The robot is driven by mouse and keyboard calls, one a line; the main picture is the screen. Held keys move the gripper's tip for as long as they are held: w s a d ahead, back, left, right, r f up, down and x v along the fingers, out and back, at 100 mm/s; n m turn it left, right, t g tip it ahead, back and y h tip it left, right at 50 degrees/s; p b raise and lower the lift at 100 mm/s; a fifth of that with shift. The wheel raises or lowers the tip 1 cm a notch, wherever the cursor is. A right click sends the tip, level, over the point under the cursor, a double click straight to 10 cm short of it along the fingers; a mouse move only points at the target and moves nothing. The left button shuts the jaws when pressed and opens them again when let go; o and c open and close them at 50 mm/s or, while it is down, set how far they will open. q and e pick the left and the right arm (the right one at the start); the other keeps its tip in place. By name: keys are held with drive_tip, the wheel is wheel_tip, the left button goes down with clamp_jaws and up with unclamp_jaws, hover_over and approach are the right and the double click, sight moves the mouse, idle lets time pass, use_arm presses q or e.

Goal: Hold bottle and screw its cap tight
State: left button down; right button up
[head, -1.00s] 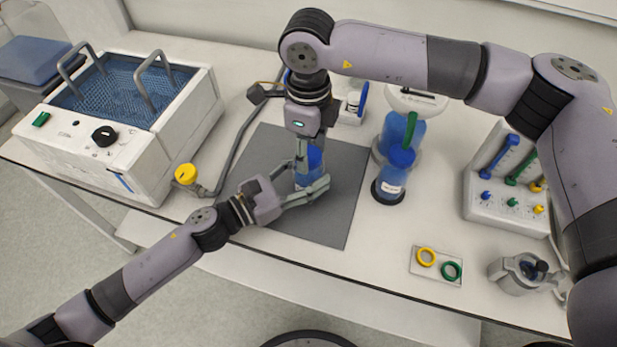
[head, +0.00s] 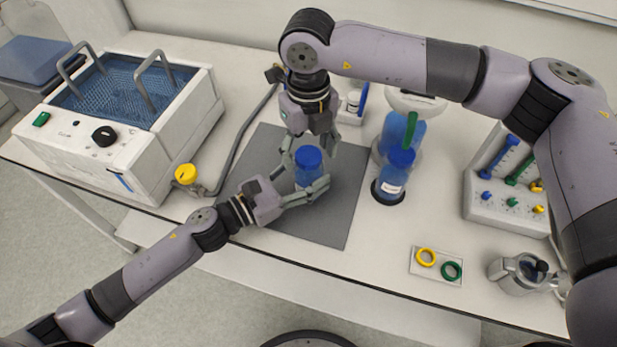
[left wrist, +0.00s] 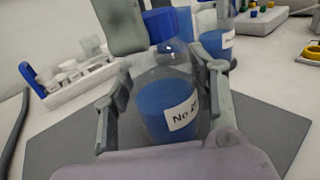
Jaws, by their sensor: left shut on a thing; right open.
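A clear bottle of blue content with a white label (left wrist: 168,108) stands upright on the grey mat (head: 338,215). A blue cap (head: 308,157) sits on its top; whether it is tight I cannot tell. My left gripper (head: 310,188) is shut on the bottle's body, its fingers on either side in the left wrist view. My right gripper (head: 309,147) is open above the bottle, its fingers spread around the cap's sides and apart from it. Part of the right gripper shows at the top of the left wrist view, next to the cap.
A second blue-capped bottle (head: 394,176) stands right of the mat. A white bath with a blue basket (head: 120,110) is at the left, a yellow-knobbed valve (head: 186,174) beside it. Yellow and green rings (head: 437,264) lie on a plate at the front right.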

drive_tip(key=shift+r, duration=2.25)
drive_tip(key=shift+c, duration=0.2)
wheel_tip(320, 180, up, 2)
drive_tip(key=n, duration=0.6)
drive_tip(key=shift+n, duration=0.4)
drive_tip(key=n, duration=0.2)
drive_tip(key=r+n, duration=0.1)
drive_tip(key=n, duration=0.3)
drive_tip(key=shift+r, duration=0.25)
drive_tip(key=shift+f, duration=0.1)
drive_tip(key=shift+f, duration=3.95)
drive_tip(key=shift+c, duration=0.4)
